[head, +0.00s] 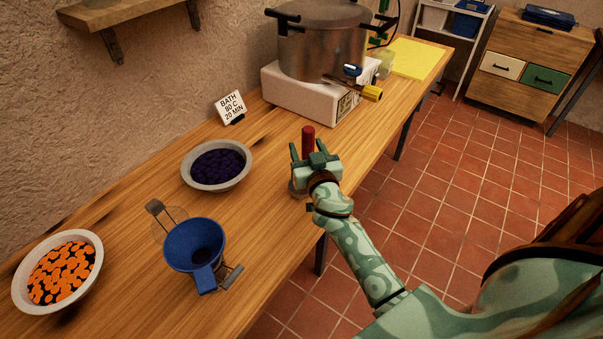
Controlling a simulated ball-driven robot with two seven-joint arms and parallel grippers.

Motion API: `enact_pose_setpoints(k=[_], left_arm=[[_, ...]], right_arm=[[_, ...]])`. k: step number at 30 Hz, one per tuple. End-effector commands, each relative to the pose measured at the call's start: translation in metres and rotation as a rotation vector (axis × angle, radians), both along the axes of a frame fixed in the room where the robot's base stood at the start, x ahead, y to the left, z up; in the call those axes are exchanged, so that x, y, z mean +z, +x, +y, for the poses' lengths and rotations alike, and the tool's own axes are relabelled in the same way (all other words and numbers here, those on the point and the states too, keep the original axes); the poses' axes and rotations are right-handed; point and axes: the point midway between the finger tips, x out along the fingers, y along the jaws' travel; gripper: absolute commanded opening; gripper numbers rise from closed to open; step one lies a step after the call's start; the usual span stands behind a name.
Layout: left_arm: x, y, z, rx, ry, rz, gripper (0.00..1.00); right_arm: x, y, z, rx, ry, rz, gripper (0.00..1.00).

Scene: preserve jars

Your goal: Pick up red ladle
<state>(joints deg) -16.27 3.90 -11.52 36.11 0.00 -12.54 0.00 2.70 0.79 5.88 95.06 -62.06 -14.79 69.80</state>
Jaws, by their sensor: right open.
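The red ladle shows as an upright dark red handle (308,136) near the front edge of the wooden table. My right gripper (307,149) is at the handle, with one finger to its left and the other to its right. It is open, and I cannot tell whether a finger touches the handle. The lower part of the ladle is hidden behind my gripper. My left gripper is not in view.
A steel pot (322,48) stands on a white heater (290,97) beyond my gripper. A bowl of dark berries (193,184), a blue funnel (181,257) and a bowl of orange pieces (22,296) stand left. A small sign (230,107) stands at the wall.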

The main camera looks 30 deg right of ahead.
Motion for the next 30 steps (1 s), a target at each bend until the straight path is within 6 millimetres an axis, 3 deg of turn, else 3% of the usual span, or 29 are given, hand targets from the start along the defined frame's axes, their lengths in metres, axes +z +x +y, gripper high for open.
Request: enact_pose_setpoints(k=[3,9,20,26,30], left_arm=[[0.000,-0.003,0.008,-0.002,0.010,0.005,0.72],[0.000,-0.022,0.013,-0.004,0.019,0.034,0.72],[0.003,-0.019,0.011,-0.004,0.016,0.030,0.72],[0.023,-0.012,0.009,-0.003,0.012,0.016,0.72],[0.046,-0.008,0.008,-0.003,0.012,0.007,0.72]], right_arm=[[0.000,0.000,0.000,0.000,0.000,0.000,0.52],[0.000,0.000,0.000,0.000,-0.001,0.000,0.01],[0.006,0.000,0.000,0.000,0.000,-0.001,0.01],[0.037,0.000,-0.001,0.000,0.000,-0.006,0.01],[0.068,-0.025,-0.003,-0.001,-0.002,-0.004,0.01]])
